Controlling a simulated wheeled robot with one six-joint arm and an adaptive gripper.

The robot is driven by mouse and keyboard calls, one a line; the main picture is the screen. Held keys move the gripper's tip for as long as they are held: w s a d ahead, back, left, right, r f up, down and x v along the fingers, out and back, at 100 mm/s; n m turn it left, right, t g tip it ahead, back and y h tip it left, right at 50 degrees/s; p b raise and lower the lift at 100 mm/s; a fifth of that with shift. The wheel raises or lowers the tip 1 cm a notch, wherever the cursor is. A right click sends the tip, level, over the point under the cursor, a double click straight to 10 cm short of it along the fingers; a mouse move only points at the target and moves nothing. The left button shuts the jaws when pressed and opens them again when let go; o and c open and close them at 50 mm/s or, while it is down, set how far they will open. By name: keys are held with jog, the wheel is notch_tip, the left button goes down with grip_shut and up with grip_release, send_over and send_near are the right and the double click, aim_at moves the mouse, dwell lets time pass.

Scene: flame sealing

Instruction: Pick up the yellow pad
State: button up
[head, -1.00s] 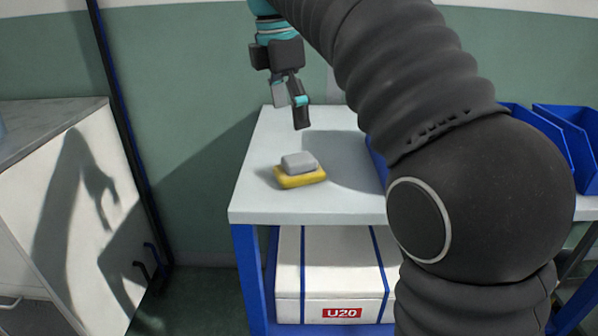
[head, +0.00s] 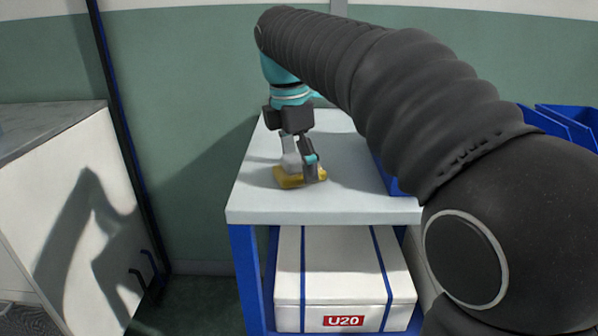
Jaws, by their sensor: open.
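The yellow pad (head: 287,181) lies on the white-topped table (head: 262,205), near its front left. My gripper (head: 298,174) is open and lowered at the pad and block. One finger shows at the right, in front of the pad's right end. I cannot tell whether either finger touches the pad.
A blue bin (head: 388,180) stands on the table to the right, partly behind my arm. More blue bins (head: 565,122) are at the far right. A white case marked U20 (head: 340,270) sits on the shelf below. A white cabinet (head: 70,200) stands at the left.

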jog(key=shift+c, duration=0.3)
jog(key=c, duration=1.3)
